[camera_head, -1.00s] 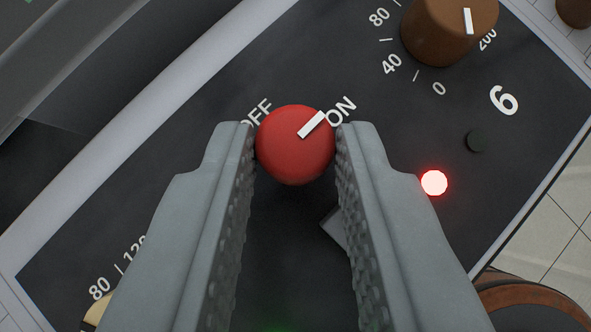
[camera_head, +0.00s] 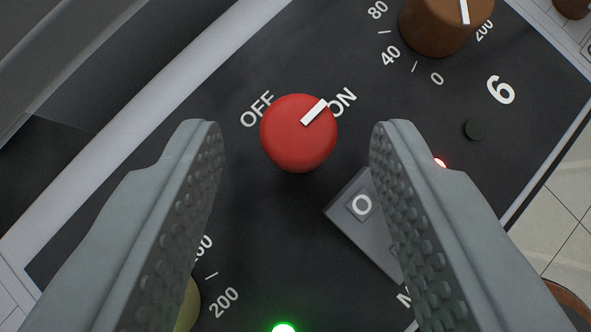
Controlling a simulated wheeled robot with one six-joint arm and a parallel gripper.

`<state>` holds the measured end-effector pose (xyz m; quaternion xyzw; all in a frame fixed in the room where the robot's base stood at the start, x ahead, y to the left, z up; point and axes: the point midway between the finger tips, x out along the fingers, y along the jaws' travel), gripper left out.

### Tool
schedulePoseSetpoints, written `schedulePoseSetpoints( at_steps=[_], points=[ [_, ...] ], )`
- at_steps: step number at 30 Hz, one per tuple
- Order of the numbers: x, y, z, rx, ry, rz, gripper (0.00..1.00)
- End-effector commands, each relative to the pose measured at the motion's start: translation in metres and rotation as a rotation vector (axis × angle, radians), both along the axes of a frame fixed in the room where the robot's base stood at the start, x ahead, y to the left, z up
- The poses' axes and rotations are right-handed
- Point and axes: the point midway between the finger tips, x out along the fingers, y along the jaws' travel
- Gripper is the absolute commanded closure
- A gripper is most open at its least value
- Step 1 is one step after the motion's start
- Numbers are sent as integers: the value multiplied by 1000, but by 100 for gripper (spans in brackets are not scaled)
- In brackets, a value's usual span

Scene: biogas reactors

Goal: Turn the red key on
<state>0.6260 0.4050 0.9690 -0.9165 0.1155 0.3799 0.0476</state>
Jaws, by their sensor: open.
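The red key (camera_head: 298,140) is a round red knob on a black control panel (camera_head: 130,215). Its white pointer mark is turned toward the "ON" label (camera_head: 342,102); the "OFF" label (camera_head: 258,109) is at its upper left. My gripper (camera_head: 290,130) is open, with one finger on each side of the red key. There is a clear gap between each finger and the key, and nothing is held.
A brown knob (camera_head: 437,28) is at the upper right, near the number 6. A grey switch marked O (camera_head: 355,212) is partly behind my right finger. A red light (camera_head: 440,162) and a green light (camera_head: 284,327) are lit.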

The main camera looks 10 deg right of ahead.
Motion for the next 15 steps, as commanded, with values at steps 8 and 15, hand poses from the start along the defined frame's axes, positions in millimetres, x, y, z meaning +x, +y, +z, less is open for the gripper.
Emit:
schedulePoseSetpoints(
  at_steps=[8,15],
  points=[
    [-31,9,32,2,-2,3,56],
    [-64,17,66,1,-1,3,56]
  ],
)
